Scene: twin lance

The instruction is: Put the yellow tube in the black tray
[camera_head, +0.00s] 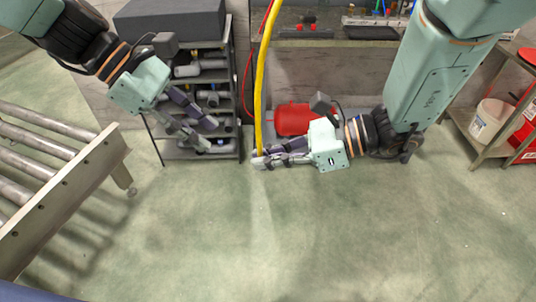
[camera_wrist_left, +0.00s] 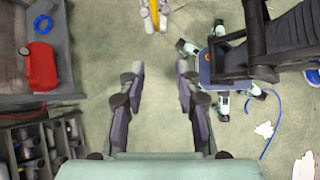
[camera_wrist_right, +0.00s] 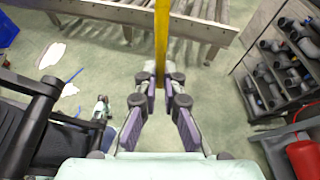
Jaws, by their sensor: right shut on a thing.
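The yellow tube (camera_head: 261,80) is long and thin and stands nearly upright in the head view, its top running out of the frame. My right gripper (camera_head: 260,160) is shut on it near its lower end, above the floor. In the right wrist view the tube (camera_wrist_right: 162,35) runs up from between the fingertips (camera_wrist_right: 161,78). My left gripper (camera_head: 207,134) is open and empty, left of the tube, in front of the shelf rack. Its fingers stand wide apart in the left wrist view (camera_wrist_left: 159,72). I cannot identify the black tray with certainty; a flat dark thing (camera_head: 371,33) lies on the workbench.
A shelf rack (camera_head: 238,100) with grey pipe parts and a dark box (camera_head: 170,20) on top stands behind my left gripper. A red tank (camera_head: 292,120) is behind the right one. A roller conveyor (camera_head: 60,200) is at left. The front floor is clear.

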